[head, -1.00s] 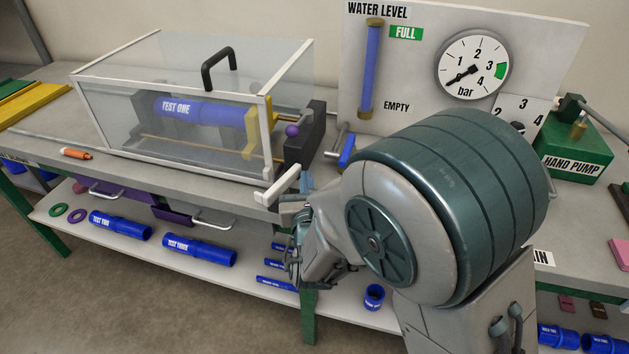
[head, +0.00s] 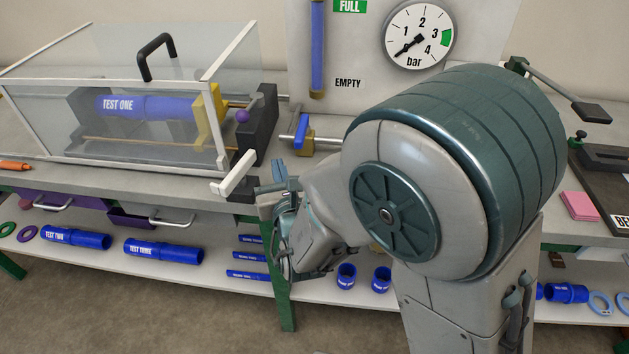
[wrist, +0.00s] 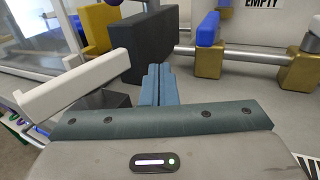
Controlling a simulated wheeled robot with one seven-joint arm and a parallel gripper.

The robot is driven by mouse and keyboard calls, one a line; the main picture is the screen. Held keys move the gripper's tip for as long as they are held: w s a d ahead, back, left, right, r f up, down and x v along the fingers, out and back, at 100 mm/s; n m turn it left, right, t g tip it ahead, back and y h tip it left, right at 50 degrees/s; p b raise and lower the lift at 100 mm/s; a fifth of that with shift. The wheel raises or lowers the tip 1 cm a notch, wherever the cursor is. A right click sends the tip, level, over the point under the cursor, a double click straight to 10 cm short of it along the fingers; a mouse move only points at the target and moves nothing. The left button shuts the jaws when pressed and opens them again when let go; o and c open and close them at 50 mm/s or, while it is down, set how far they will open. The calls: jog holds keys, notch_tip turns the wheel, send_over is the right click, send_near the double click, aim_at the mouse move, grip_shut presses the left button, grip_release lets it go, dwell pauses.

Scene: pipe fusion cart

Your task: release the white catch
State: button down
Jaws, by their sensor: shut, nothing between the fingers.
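The white catch (head: 234,174) is an L-shaped white bar at the front right corner of the clear-walled box (head: 120,154), beside a dark block on the bench edge. It also shows large at the left of the wrist view (wrist: 78,84). My gripper (head: 279,172) is just right of the catch in the head view, with its blue fingers together and empty. In the wrist view the blue fingertips (wrist: 158,74) point forward, right of the catch's end, with a small gap seen between them and the catch. Whether they touch at depth I cannot tell.
A blue-handled brass valve (head: 302,134) on a pipe stands behind my gripper. A dark end block (head: 262,125) and yellow clamp (head: 210,115) hold the blue test pipe's end. Blue pipes (head: 164,250) lie on the shelf below.

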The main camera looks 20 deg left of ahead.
jog(key=d, duration=0.1)
jog(key=d+b, duration=0.1)
jog(key=d, duration=0.1)
jog(key=shift+s+d+f, duration=0.15)
jog(key=shift+d+f, duration=0.05)
jog(key=shift+d, duration=0.1)
jog(key=d+b, duration=0.2)
jog(key=b, duration=0.3)
jog(key=shift+s, duration=0.15)
jog(key=d+b, duration=0.2)
jog(key=b, duration=0.2)
jog(key=shift+s+d, duration=0.1)
jog(key=shift+d, duration=0.15)
jog(key=d+b, duration=0.2)
jog(key=b, duration=0.1)
jog(key=shift+s+d+r, duration=0.1)
jog(key=shift+d+r, duration=0.05)
jog(key=shift+d+r, duration=0.1)
